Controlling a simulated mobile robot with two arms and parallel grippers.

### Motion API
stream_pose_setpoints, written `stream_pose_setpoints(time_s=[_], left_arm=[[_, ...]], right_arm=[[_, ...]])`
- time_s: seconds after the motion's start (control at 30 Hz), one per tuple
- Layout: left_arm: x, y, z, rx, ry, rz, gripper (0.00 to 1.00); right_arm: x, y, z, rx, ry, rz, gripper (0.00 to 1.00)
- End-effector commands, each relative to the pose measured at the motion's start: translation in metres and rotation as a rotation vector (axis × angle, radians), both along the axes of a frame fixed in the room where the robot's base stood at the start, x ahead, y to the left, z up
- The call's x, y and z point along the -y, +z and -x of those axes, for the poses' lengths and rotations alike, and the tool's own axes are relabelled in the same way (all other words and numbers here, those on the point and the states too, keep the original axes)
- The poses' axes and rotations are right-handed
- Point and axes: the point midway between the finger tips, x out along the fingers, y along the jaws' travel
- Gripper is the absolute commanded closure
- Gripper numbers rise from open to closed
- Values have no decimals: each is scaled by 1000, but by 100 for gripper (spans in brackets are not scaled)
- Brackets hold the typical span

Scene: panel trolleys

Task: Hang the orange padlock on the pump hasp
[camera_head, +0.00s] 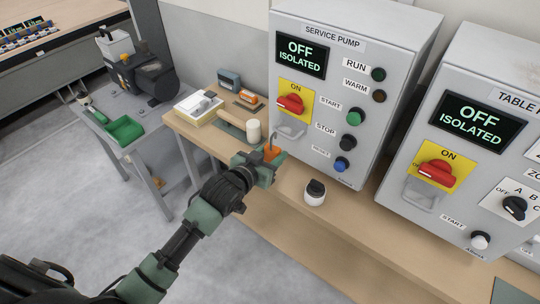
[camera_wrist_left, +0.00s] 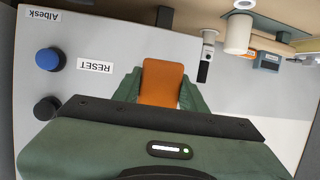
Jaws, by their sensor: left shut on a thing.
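My left gripper (camera_head: 268,158) is in front of the service pump panel (camera_head: 333,32), shut on the orange padlock (camera_head: 271,152). The padlock's thin grey shackle points up, towards the panel. The pump hasp (camera_head: 289,131) is a grey loop below the red switch (camera_head: 290,103) on its yellow plate. The padlock is just below and left of the hasp in the picture; I cannot tell the gap in depth. In the left wrist view the padlock's orange body (camera_wrist_left: 163,82) sits between the green fingers; its shackle is hidden there. My right gripper is not in view.
A white jar with a black lid (camera_head: 315,192) stands on the wooden bench (camera_head: 350,222). A cream cylinder (camera_head: 254,131) and small boxes (camera_head: 229,78) stand left of the panel. A second panel (camera_head: 480,90) is at right. A grey trolley (camera_head: 130,132) with a green tray is at left.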

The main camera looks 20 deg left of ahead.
Motion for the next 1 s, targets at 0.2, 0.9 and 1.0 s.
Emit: stream_pose_setpoints(time_s=[0.2, 0.9, 1.0], left_arm=[[3, 1, -7, 2, 0, 0, 97], [6, 1, -16, 1, 0, 1, 97], [7, 1, -19, 2, 0, 1, 97]], right_arm=[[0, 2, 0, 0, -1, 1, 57], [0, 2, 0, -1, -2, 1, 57], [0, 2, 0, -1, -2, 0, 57]])
